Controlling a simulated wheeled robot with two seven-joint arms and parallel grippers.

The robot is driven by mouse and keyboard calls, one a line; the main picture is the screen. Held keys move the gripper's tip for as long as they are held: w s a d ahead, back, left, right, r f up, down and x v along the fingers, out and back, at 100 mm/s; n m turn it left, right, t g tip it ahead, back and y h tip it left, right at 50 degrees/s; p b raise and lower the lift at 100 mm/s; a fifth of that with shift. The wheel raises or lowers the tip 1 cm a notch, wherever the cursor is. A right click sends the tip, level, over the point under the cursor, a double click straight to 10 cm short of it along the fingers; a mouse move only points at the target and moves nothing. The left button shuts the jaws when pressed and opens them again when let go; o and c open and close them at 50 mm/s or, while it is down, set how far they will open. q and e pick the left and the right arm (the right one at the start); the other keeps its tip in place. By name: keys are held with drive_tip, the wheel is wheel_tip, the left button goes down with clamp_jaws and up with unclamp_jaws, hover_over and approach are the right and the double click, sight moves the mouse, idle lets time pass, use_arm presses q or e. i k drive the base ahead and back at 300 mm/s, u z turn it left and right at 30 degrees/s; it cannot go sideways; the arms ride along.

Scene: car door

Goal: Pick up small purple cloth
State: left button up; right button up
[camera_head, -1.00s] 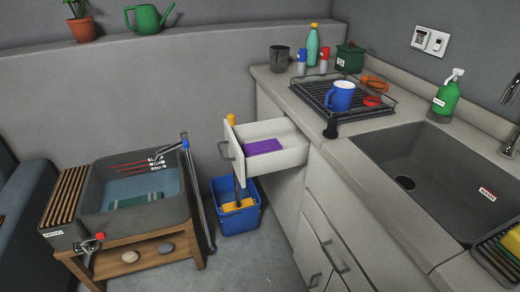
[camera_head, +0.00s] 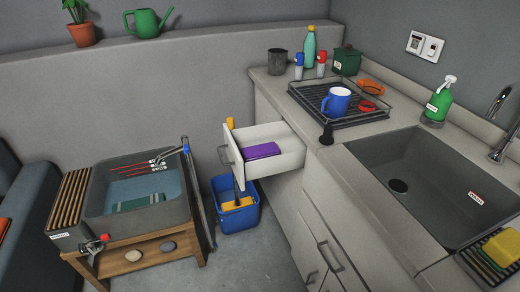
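The small purple cloth (camera_head: 262,151) lies folded flat inside the open top drawer (camera_head: 281,134) of the counter cabinet, near the drawer's front. Its top is uncovered and shows clearly. Neither of my grippers shows in the head view.
A blue bucket (camera_head: 239,215) with a yellow item stands on the floor below the drawer. A grey basin (camera_head: 97,199) on a wooden stand is at the left. The counter (camera_head: 354,146) holds a dish rack (camera_head: 309,102) with a blue mug (camera_head: 336,101) and a sink (camera_head: 399,162).

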sight(269, 150)
drive_tip(key=u, duration=1.6)
drive_tip(key=i, duration=1.2)
drive_tip(key=z, duration=3.1)
